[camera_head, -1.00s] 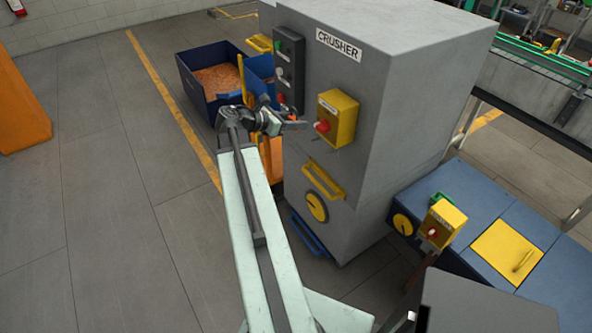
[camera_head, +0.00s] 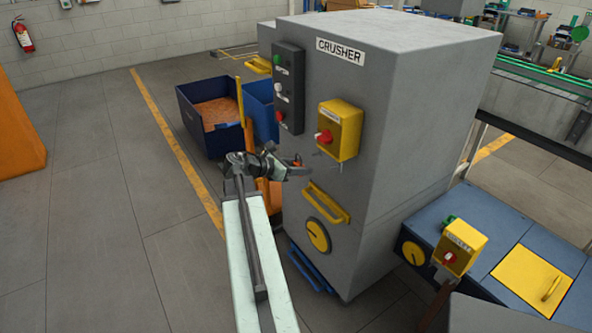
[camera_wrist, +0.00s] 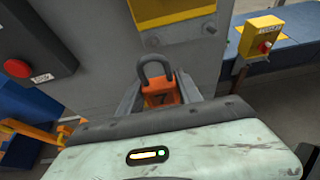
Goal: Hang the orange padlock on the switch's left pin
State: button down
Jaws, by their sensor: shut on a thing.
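The orange padlock (camera_wrist: 160,98) is held in my gripper (camera_wrist: 158,92) in the wrist view. Its dark shackle (camera_wrist: 156,62) stands up towards the machine, with the loop uncovered. The yellow switch box (camera_head: 340,130) with a red knob (camera_head: 324,137) is on the crusher's front; its lower edge (camera_wrist: 170,12) shows at the top of the wrist view. Small pins show below it, the left pin (camera_wrist: 151,42) just above the shackle in the picture. I cannot tell whether they touch. In the head view my gripper (camera_head: 298,169) is below and left of the switch; its padlock is barely visible.
The grey crusher (camera_head: 400,110) carries a dark button panel (camera_head: 288,88), a yellow handle (camera_head: 326,203) and a yellow dial (camera_head: 318,236). A second yellow switch (camera_head: 459,249) stands at the lower right. Blue bins (camera_head: 205,138) are behind my arm. Open floor lies left.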

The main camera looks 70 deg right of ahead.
jog(key=r+b+x, duration=0.1)
jog(key=x, duration=0.6)
jog(key=shift+s+d, duration=0.25)
jog(key=shift+d, duration=0.2)
jog(key=shift+r, duration=0.1)
dwell(0.6)
jog(key=c, duration=0.7)
grip_release()
jog(key=p+v, duration=0.2)
jog(key=v, duration=0.6)
jog(key=shift+p, duration=0.3)
